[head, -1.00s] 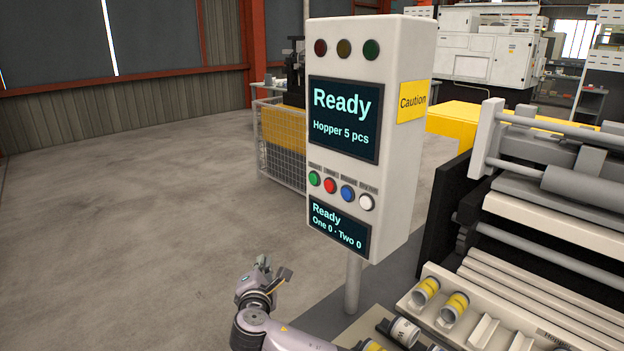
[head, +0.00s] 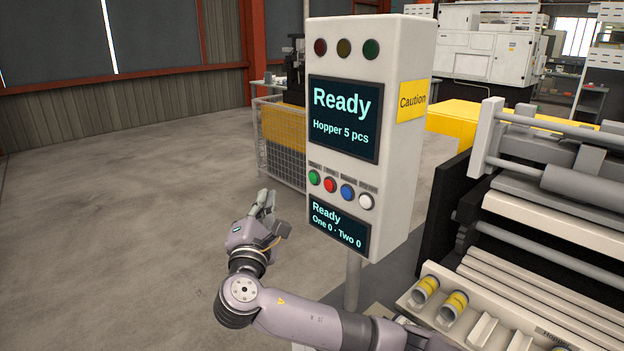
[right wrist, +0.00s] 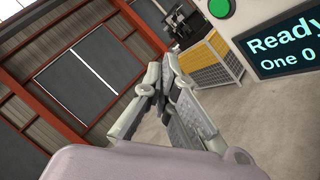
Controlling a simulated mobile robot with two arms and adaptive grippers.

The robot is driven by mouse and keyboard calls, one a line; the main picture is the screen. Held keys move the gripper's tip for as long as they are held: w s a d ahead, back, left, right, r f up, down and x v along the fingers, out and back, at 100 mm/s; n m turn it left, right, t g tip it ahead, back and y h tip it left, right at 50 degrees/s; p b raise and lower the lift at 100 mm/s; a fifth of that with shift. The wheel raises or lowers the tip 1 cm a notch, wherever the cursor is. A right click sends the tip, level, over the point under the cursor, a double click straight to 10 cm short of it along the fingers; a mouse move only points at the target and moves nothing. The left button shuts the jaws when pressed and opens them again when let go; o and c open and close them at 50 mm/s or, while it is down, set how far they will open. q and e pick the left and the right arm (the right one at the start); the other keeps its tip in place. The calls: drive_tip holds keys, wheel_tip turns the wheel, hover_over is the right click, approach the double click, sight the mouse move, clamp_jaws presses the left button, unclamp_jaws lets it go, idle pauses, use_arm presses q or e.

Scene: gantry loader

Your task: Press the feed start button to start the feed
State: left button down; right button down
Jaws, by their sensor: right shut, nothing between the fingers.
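The control box (head: 391,160) stands on a post, with a row of green, red, blue and white buttons. The green button (head: 314,177) is leftmost; the labels above the buttons are too small to read. It also shows at the top of the right wrist view (right wrist: 221,7). The upper screen (head: 343,118) reads "Ready, Hopper 5 pcs"; the lower screen (head: 339,227) reads "Ready, One 0 - Two 0". My right gripper (head: 267,198) is shut and empty, below and left of the green button, apart from the box. My left gripper is not in view.
The loader machine (head: 545,215) with a rack of yellow-banded cylinders (head: 425,289) stands at the right. A mesh cage (head: 280,150) stands behind the box. The floor to the left is clear.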

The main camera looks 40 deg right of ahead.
sight(313, 178)
drive_tip(key=d+b, duration=0.1)
drive_tip(key=d, duration=0.7)
drive_tip(key=shift+w+d, duration=0.35)
drive_tip(key=shift+d, duration=0.05)
drive_tip(key=shift+d, duration=0.15)
idle(1.1)
drive_tip(key=shift+d, duration=0.25)
drive_tip(key=shift+d, duration=0.4)
idle(0.6)
drive_tip(key=shift+a, duration=0.8)
